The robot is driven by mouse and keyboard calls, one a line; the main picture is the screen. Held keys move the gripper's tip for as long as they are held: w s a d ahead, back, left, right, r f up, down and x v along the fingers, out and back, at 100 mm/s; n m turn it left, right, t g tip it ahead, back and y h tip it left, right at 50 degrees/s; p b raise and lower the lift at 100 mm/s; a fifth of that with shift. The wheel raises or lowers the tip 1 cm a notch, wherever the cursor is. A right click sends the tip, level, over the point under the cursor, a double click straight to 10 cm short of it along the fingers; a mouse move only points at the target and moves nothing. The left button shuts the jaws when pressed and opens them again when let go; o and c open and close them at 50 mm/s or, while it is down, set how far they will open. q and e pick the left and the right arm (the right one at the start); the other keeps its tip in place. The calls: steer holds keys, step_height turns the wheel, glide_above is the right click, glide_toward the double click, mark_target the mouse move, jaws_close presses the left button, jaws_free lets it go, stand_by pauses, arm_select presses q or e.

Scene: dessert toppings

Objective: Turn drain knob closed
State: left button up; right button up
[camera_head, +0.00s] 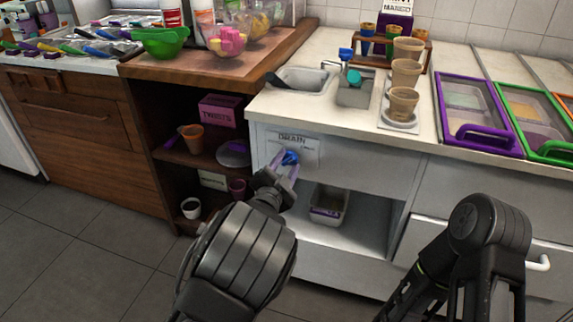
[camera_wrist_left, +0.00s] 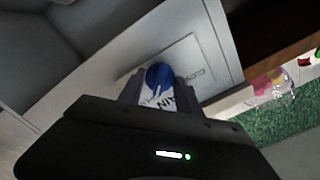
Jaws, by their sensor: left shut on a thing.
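The blue drain knob (camera_head: 290,157) sits on the white cabinet front below the sink, under a plate (camera_head: 296,142) that reads "DRAIN". My left gripper (camera_head: 284,163) is at the knob, with its fingers on either side of it, shut on it. In the left wrist view the blue knob (camera_wrist_left: 159,76) lies between the two fingertips (camera_wrist_left: 155,88), with the lettered plate partly hidden behind the gripper. My right arm shows at the lower right of the head view, but its gripper fingers do not show clearly.
The sink (camera_head: 303,80) is set in the counter above the knob. An open shelf below holds a bin (camera_head: 328,206). A brown shelf unit (camera_head: 165,150) with cups stands to the left. A drawer handle (camera_head: 538,263) sticks out at the right.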

arm_select(q)
jaws_close()
